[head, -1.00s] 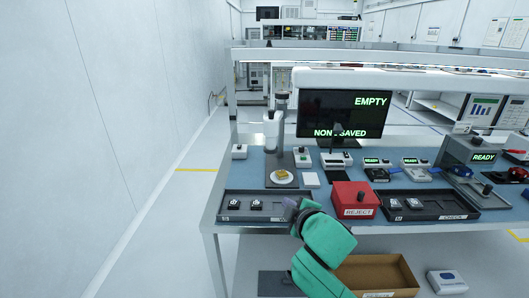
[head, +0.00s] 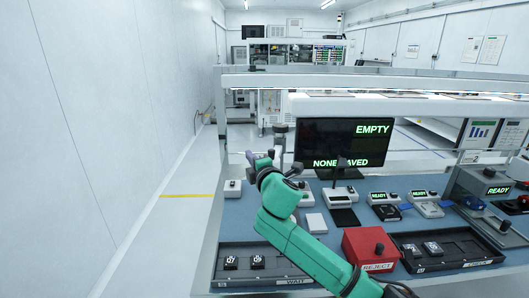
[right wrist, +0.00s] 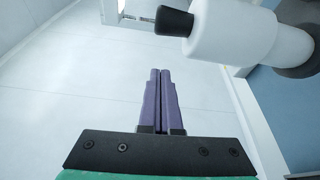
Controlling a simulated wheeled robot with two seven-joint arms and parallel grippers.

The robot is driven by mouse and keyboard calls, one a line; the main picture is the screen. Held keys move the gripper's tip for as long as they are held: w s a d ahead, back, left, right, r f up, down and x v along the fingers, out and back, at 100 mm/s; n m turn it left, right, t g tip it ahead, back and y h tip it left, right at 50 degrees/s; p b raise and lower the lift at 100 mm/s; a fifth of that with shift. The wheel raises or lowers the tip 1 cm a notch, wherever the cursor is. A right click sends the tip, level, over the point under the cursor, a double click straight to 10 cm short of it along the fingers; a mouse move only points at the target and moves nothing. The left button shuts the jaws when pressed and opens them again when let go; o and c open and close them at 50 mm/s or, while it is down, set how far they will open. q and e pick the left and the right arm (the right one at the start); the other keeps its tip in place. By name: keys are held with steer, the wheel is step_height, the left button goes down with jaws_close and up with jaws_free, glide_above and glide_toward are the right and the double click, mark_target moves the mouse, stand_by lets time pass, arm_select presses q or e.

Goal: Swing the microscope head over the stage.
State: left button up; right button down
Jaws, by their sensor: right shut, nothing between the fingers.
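The microscope shows in the head view as a dark knob and pale column (head: 280,133) at the back left of the bench, mostly hidden behind my right arm. In the right wrist view its white cylindrical head (right wrist: 240,35) with a black end piece fills the upper right. My right gripper (head: 258,160) is beside the microscope head, on its left in the head view. In the right wrist view its purple fingers (right wrist: 158,100) are shut and empty, with a visible gap to the white head. The stage is hidden behind my arm. My left gripper is out of view.
A black tray (head: 225,275) marked WAIT holds small parts at the front left. A red REJECT box (head: 365,247) and a black CHECK tray (head: 470,247) stand right of my arm. A monitor (head: 325,145) stands behind. The floor left of the bench is clear.

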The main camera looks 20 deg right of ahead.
steer(key=d, duration=0.1)
steer(key=s+d+p, duration=0.1)
steer(key=d, duration=0.2)
steer(key=shift+s+d+r+p, duration=0.3)
steer(key=shift+s, duration=0.1)
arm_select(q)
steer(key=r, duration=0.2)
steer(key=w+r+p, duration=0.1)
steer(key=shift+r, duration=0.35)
arm_select(e)
steer(key=d, duration=0.1)
steer(key=s+d, duration=0.1)
steer(key=d, duration=0.1)
steer(key=s+d, duration=0.1)
steer(key=shift+s+d+r, duration=0.1)
steer(key=shift+s+d, duration=0.1)
